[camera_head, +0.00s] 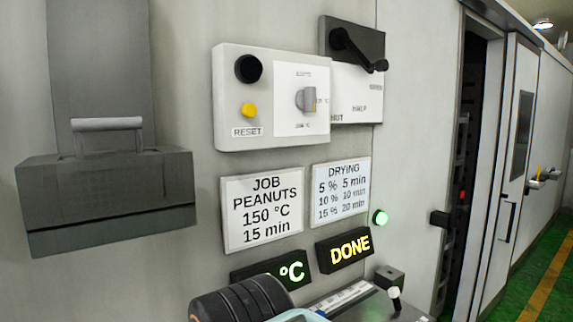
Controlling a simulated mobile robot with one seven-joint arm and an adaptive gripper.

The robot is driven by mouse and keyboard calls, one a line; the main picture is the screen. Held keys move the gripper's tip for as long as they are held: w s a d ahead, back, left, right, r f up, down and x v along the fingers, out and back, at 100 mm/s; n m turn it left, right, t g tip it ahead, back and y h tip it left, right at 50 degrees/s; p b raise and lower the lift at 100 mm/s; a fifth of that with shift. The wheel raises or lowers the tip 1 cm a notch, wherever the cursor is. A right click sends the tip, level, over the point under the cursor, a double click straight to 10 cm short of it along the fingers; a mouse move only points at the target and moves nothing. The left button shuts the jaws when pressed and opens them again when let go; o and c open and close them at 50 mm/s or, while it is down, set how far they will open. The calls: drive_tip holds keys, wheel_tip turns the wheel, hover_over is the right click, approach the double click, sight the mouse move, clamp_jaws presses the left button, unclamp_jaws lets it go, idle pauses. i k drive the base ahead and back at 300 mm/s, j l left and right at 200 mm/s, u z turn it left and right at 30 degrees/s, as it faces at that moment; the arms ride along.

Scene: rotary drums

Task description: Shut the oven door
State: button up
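No part is labelled as the oven door, and I cannot tell for sure which one it is. A dark grey box (105,203) with a light bar handle (107,124) on top juts out from the wall at the left, below a tall grey panel (98,55). A black lever (356,50) sits on a plate at the upper middle; its end points right and slightly down. My gripper is not in view.
A control box (228,110) has black and yellow buttons and a knob. Job (262,210) and drying (340,190) signs hang below. A green lamp (380,217) and "DONE" display (345,250) are lit. Black ribbed part (235,302) is at bottom. Tall doorway (470,150) and green floor (545,270) lie right.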

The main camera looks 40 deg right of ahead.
sight(523, 60)
drive_tip(key=z, duration=2.6)
drive_tip(key=i+l+z, duration=0.25)
drive_tip(key=i+l, duration=0.15)
drive_tip(key=i+l+z, duration=0.15)
drive_tip(key=i+l, duration=0.15)
drive_tip(key=i+l+z, duration=0.2)
drive_tip(key=i, duration=0.35)
drive_tip(key=i+u, duration=0.1)
drive_tip(key=i, duration=0.7)
drive_tip(key=i+u, duration=0.1)
drive_tip(key=i, duration=0.7)
drive_tip(key=i+l, duration=0.2)
drive_tip(key=i, duration=0.6)
drive_tip(key=i+u, duration=0.45)
drive_tip(key=i, duration=0.7)
